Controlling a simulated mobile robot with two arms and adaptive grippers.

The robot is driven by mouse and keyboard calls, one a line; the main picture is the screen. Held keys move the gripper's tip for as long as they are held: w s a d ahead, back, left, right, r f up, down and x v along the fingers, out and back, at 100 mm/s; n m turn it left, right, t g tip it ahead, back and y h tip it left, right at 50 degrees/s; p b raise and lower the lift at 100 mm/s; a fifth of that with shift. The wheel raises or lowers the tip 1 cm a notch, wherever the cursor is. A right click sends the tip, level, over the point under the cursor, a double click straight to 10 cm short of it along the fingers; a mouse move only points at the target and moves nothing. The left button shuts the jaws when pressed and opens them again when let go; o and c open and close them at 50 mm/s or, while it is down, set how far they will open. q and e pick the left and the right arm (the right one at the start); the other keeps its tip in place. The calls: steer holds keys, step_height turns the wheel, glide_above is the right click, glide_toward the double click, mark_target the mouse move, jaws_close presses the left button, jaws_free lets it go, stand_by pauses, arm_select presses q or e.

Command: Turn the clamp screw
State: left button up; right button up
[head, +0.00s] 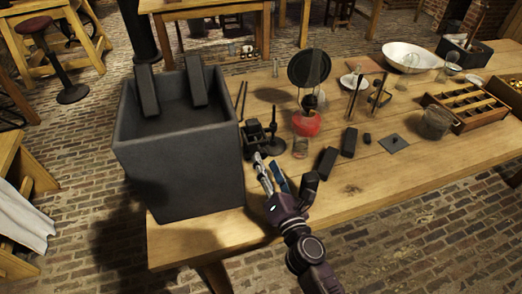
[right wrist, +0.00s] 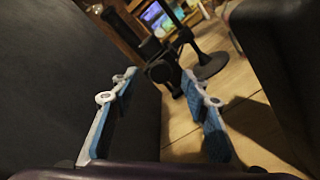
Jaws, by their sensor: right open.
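A dark metal stand with a clamp-like part (head: 262,138) stands on the wooden table, just right of the large dark box. It looks like the clamp, but its screw is too small and dark to make out. My right gripper (head: 268,164) is in front of it, open and empty, its fingers pointing at it. In the right wrist view the dark clamp part (right wrist: 163,72) lies just beyond and between the fingertips (right wrist: 158,84), apart from them. The stand's round foot (right wrist: 211,65) shows right of it. My left gripper is not in view.
The dark square box (head: 185,165) stands close left of my right gripper. Dark blocks (head: 327,162) lie to its right on the table. A wooden compartment tray (head: 466,105) is at the right. The table's front right is clear.

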mark_target(263, 157)
steer(key=x, duration=0.3)
steer(key=shift+f, duration=0.1)
steer(key=shift+x, duration=0.9)
steer(key=c, duration=0.6)
jaws_close()
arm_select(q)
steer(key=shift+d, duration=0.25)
